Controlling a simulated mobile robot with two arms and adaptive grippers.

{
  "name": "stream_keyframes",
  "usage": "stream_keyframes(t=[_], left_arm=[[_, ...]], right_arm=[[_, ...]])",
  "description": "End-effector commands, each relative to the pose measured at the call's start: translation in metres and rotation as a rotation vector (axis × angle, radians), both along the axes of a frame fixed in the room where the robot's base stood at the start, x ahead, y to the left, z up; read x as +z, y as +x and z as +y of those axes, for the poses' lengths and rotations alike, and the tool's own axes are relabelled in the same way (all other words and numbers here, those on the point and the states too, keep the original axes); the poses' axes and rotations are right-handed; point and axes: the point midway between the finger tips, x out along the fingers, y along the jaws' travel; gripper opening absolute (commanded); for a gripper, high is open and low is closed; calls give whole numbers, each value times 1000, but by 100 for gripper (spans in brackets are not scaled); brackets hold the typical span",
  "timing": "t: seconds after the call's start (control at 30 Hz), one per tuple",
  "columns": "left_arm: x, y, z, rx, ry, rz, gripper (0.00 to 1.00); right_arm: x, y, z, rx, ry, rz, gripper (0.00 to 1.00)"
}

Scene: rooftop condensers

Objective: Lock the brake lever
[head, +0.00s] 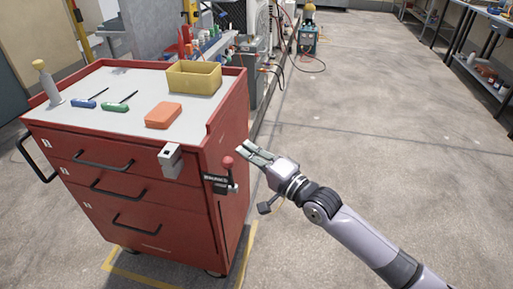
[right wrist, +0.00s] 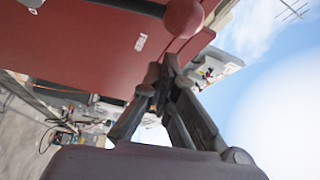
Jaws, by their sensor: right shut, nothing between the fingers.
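I see no clear contact with the lever. My left gripper is out of view.
The red cart (head: 150,222) carries a yellow bin (head: 194,77), an orange box (head: 163,115), two screwdrivers and a grey bottle. A grey bracket (head: 171,160) sticks out at its front corner. Open floor (head: 370,120) lies to the right.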

Motion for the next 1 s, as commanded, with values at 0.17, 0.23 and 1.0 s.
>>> stream_keyframes(t=[0.17, 0.23, 1.0], left_arm=[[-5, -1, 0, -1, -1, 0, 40], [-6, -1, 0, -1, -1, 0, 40], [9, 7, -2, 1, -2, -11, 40]], right_arm=[[-2, -11, 6, 0, 1, 1, 0], [-3, -13, 7, 0, 0, 0, 0], [-3, -21, 10, 0, -22, -68, 0]])
